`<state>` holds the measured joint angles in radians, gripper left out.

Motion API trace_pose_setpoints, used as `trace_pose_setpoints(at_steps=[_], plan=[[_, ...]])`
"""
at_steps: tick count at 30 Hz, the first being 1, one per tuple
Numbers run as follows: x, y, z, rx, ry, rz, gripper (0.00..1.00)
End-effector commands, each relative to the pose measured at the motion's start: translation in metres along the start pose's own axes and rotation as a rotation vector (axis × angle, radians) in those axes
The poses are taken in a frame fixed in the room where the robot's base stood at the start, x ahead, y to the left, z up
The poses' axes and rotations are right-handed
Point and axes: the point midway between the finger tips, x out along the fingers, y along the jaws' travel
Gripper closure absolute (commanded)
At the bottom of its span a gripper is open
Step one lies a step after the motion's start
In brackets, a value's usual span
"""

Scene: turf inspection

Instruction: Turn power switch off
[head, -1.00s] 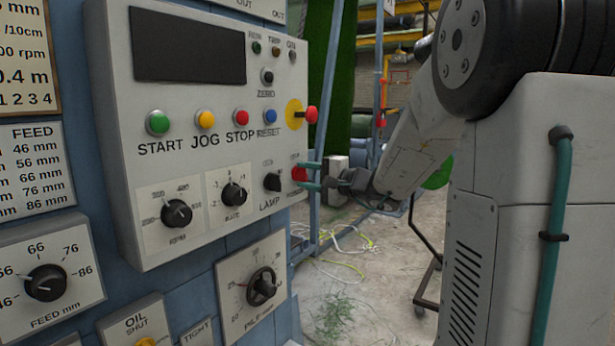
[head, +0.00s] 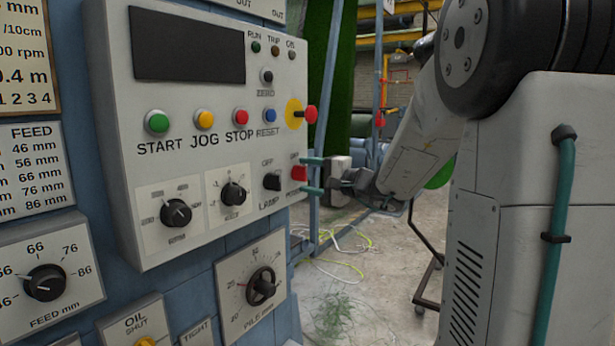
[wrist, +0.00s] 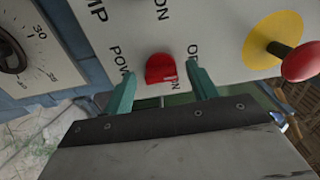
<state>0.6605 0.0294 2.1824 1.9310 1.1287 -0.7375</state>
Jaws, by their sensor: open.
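The power switch is a red knob (head: 299,173) at the lower right of the grey control panel (head: 215,105). In the wrist view the red knob (wrist: 160,69) sits between two teal fingertips, with partly hidden "POW" and "ON" lettering around it. My gripper (head: 313,175) is open at the panel's right edge, with one finger above the knob's level and one below. In the wrist view my gripper (wrist: 158,82) has a finger on each side of the knob, with a visible gap to both. How far the tips are from the panel face is hard to tell.
A black lamp switch (head: 272,181) is just left of the red knob. A red mushroom button on a yellow disc (head: 294,114) sticks out above it. START, JOG, STOP and RESET buttons line the panel. Open floor with loose cables lies to the right.

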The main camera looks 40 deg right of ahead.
Motion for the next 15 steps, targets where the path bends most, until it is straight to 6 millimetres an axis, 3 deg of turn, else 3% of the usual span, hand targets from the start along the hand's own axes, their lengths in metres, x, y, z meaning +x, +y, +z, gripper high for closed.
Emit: trace_pose_setpoints(at_steps=[9, 15], plan=[[-0.054, 0.000, -0.001, -0.001, 0.004, 0.000, 0.42], [-0.070, 0.000, 0.000, -0.001, 0.001, 0.000, 0.42]])
